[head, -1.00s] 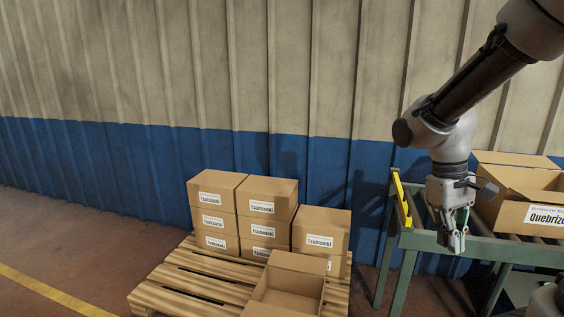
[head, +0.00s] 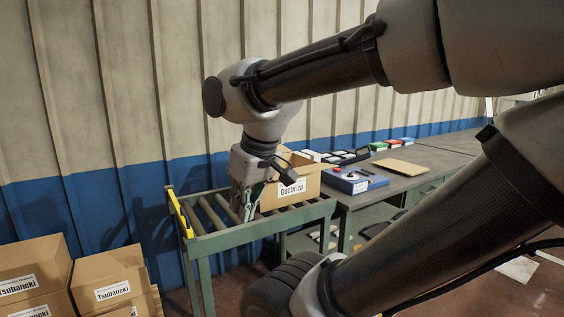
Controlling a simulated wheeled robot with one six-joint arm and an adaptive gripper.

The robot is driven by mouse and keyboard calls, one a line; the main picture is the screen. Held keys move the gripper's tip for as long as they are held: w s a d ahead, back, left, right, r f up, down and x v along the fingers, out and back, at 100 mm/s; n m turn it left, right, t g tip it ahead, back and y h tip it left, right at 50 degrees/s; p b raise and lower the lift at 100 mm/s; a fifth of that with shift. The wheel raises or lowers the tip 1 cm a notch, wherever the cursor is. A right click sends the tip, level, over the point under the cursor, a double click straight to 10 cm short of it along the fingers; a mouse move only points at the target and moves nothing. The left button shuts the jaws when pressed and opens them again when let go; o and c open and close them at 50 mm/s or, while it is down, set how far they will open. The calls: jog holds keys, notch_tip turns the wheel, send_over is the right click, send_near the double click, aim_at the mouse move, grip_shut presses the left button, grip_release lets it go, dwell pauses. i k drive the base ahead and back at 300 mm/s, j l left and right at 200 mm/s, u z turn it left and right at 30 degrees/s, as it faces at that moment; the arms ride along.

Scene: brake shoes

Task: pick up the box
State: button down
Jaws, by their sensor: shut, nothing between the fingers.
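An open cardboard box (head: 308,180) with a white label stands on the roller table (head: 262,226), right of my gripper. My gripper (head: 247,213) points down over the rollers, in front of the box's left side. It is shut with nothing in it. I cannot tell whether it touches the box. More closed cardboard boxes, labelled Tsubaneki, are stacked at the lower left, one of them (head: 108,281) nearest the roller table.
A yellow stop bar (head: 180,213) stands at the roller table's left end. A grey workbench (head: 424,160) on the right carries a blue box (head: 352,180), a flat tan piece (head: 400,167) and several small coloured items. A corrugated wall runs behind.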

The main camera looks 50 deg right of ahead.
aim_at(316, 157)
jog(key=z, duration=1.65)
jog(key=i+l+u, duration=0.15)
jog(key=i+l, duration=0.15)
jog(key=i+l+u, duration=0.15)
jog(key=i+l, duration=0.15)
jog(key=l, duration=0.2)
jog(key=i+l+u, duration=0.1)
jog(key=i+l, duration=0.15)
jog(key=l, duration=0.15)
jog(key=i+l+u, duration=0.15)
jog(key=l, duration=0.35)
jog(key=i+l+u, duration=0.15)
jog(key=i+l, duration=0.2)
jog(key=l, duration=0.15)
jog(key=i+l+u, duration=0.15)
jog(key=l, duration=0.35)
jog(key=i+l+u, duration=0.15)
jog(key=l, duration=0.4)
jog(key=i+l+u, duration=0.1)
jog(key=i+l, duration=0.15)
jog(key=l, duration=0.3)
